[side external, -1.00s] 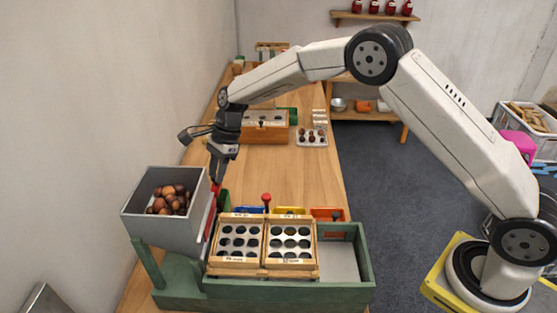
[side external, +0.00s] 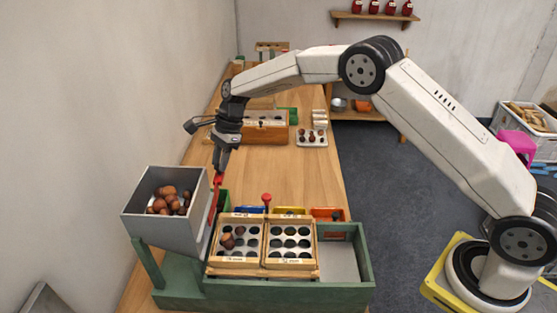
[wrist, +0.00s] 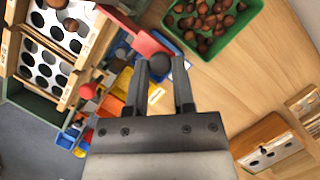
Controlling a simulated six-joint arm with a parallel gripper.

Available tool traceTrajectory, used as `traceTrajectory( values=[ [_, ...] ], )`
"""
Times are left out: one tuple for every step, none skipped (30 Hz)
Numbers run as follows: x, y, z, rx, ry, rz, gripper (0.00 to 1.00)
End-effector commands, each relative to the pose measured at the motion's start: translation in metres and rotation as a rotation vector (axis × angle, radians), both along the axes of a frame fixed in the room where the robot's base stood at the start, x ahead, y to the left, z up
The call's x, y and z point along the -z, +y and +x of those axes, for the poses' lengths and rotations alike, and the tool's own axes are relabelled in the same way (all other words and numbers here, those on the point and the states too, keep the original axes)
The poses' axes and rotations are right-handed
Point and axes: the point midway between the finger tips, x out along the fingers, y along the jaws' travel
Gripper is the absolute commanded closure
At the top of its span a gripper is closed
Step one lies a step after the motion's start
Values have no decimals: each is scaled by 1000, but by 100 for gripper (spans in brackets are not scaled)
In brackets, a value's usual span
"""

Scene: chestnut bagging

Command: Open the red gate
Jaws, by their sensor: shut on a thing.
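The red gate (side external: 213,203) stands at the right side of the grey hopper (side external: 140,205), its top raised near the hopper's rim. My gripper (side external: 219,171) is above it, its fingers at the gate's top end. In the wrist view, the red gate (wrist: 146,39) runs to my gripper (wrist: 160,66), which is shut on its end; a dark round part shows between the fingers. The hopper holds several chestnuts (side external: 165,203). A few chestnuts (side external: 228,241) lie on the left holed tray (side external: 236,262), also seen in the wrist view (wrist: 70,24).
The right holed tray (side external: 290,263) looks empty. Both trays sit in a green frame (side external: 300,293). A red knob (side external: 266,198) stands behind them. A green bin of chestnuts (wrist: 247,18) is close to my gripper.

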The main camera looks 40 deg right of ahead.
Motion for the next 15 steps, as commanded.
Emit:
traceTrajectory(
  values=[
    [0,-2,3,2,-5,2,100],
    [-1,-3,4,2,-5,2,100],
    [-1,-4,5,2,-5,2,100],
    [0,-4,5,2,-4,2,100],
    [-1,-4,5,2,-4,2,100],
    [0,-4,5,1,-4,2,100],
    [-1,-4,5,1,-4,2,100],
    [-1,-4,5,1,-4,2,100],
    [-1,-4,5,1,-4,2,100],
    [-1,-4,5,1,-4,2,100],
    [-1,-4,5,1,-4,2,100],
    [-1,-4,5,1,-4,2,100],
    [-1,-4,5,1,-4,2,60],
    [-1,-4,5,0,-3,2,50],
    [-1,-4,5,0,-3,2,37]
  ],
)
